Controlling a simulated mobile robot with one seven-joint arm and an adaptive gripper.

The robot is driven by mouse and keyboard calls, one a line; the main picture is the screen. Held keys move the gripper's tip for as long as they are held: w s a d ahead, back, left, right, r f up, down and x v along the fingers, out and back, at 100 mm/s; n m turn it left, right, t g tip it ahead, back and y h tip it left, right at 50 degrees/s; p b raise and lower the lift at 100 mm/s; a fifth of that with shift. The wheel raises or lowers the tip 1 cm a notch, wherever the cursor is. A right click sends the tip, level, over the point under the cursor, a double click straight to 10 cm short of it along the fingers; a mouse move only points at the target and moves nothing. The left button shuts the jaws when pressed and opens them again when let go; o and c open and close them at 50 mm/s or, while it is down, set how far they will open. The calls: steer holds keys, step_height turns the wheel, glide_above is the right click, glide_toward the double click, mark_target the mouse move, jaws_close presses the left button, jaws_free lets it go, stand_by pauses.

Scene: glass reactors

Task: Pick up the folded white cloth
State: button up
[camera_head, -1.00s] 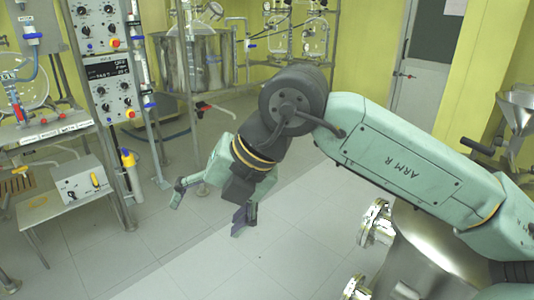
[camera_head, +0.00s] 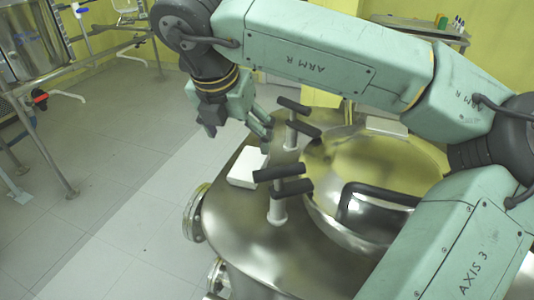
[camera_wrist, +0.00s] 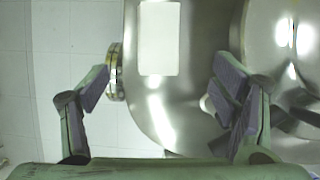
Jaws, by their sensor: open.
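The folded white cloth (camera_head: 247,168) is a flat pale block lying on top of the steel vessel (camera_head: 240,222), near its left edge. In the wrist view the cloth (camera_wrist: 159,38) shows at the top, between the lines of my two fingers and beyond their tips. My gripper (camera_head: 238,128) is above and behind the cloth in the head view, apart from it. In the wrist view my gripper (camera_wrist: 160,88) is wide open, with nothing between its fingers.
Black-handled clamps (camera_head: 285,184) stand right beside the cloth, with another clamp (camera_head: 293,118) behind. A domed steel lid (camera_head: 370,165) with a black handle (camera_head: 378,192) is to the right. A flanged port (camera_head: 194,213) juts from the vessel's left side. Open floor lies left.

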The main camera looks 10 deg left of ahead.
glide_above(249, 162)
steer(key=s, duration=0.3)
step_height(249, 162, down, 5)
steer(key=shift+w+p, duration=0.1)
steer(key=shift+p, duration=0.35)
steer(key=shift+p+x, duration=1)
steer(key=shift+x, duration=1.7)
steer(key=shift+w+a, duration=0.15)
steer(key=shift+r, duration=0.1)
steer(key=shift+c, duration=0.5)
steer(key=c, duration=1.1)
